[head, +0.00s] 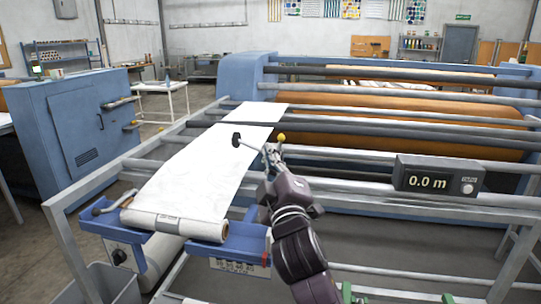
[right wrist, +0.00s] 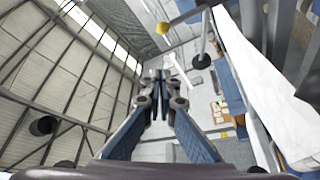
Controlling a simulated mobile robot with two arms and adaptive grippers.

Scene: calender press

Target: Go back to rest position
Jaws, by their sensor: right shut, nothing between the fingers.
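My right gripper (head: 270,152) is raised over the front bars of the calender press, its arm coming up from the bottom. In the right wrist view its fingers (right wrist: 160,80) are together with nothing between them. A lever with a black knob (head: 236,140) stands just left of the fingertips, and a yellow knob (head: 281,137) shows just right of them. Both knobs, the black (right wrist: 201,61) and the yellow (right wrist: 163,28), also show in the right wrist view, apart from the fingers. My left gripper is not in view.
A white sheet (head: 200,170) runs from a roll (head: 178,224) at the front into the press, by the large brown roller (head: 400,120). A grey meter box (head: 440,177) reading 0.0 m is right of my arm. A blue cabinet (head: 85,130) stands left.

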